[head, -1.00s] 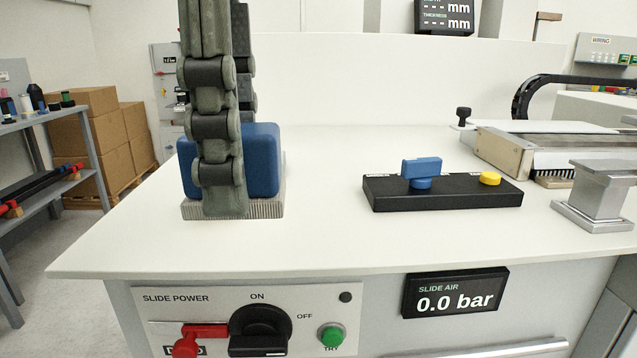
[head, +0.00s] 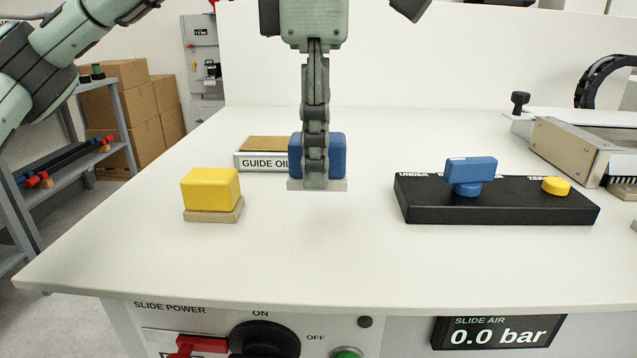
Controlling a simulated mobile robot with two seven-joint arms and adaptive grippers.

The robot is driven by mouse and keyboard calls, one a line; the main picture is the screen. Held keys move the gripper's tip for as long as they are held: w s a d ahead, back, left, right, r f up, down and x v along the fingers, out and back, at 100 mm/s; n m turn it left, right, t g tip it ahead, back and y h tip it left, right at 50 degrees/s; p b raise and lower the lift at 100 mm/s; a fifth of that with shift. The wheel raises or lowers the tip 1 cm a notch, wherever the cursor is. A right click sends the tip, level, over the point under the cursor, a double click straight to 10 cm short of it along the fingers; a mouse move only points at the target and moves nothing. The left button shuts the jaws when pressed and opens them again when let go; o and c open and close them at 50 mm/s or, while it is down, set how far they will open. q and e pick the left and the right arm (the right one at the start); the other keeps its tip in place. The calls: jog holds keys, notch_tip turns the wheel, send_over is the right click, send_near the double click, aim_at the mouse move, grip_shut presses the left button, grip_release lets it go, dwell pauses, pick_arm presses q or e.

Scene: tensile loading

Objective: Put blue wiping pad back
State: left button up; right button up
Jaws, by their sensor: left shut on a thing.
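The blue wiping pad (head: 337,157) has a blue block body and a pale flat underside. My left gripper (head: 315,178) comes down from above and is shut on it, with the fingers covering the pad's middle. The pad looks upright and seems to be just above the white bench top. It overlaps the right end of a shallow tray (head: 258,163) labelled GUIDE OIL; I cannot tell how far the pad is from it. My right gripper is not in view.
A yellow pad (head: 210,190) on a tan base stands left of the blue pad. A black switch box (head: 497,207) with a blue knob (head: 470,170) and a yellow button (head: 556,185) is to the right. The bench top (head: 300,255) in front is clear.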

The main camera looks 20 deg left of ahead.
aim_at(318, 216)
pick_arm(q)
jog(key=shift+w+f, duration=0.2)
jog(key=shift+w, duration=0.1)
notch_tip(318, 216, down, 4)
jog(key=shift+b, duration=0.35)
jog(key=shift+f, duration=0.15)
jog(key=o, duration=1.1)
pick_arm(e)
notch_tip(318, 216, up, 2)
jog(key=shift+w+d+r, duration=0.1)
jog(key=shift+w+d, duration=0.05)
